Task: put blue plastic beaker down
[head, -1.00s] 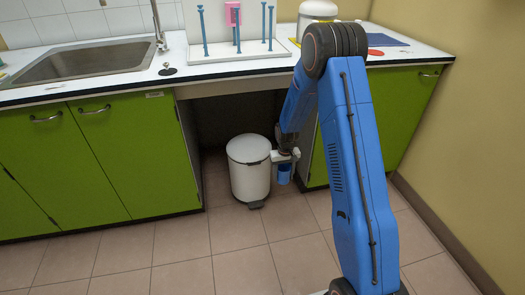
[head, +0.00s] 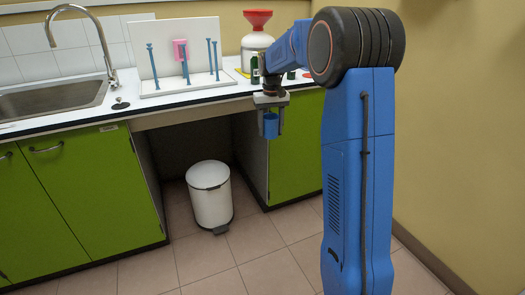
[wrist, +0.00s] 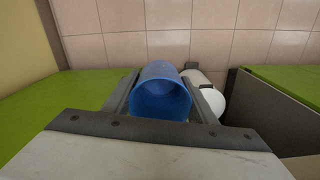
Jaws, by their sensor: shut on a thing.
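The blue plastic beaker (head: 270,125) is held in my gripper (head: 270,120), in front of the counter's edge. In the wrist view the blue beaker (wrist: 162,92) sits between the two grey fingers of my gripper (wrist: 162,95), its round opening facing the camera. The gripper is shut on it. The beaker hangs in the air, clear of the floor, near the green cupboard right of the knee space. I cannot see any contents in it.
A white pedal bin (head: 210,195) stands on the floor in the knee space. The counter holds a sink (head: 50,100), a white peg rack (head: 160,85) with a pink item (head: 180,49), and a white container with a red funnel (head: 257,20). Dark green bottles stand behind my arm.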

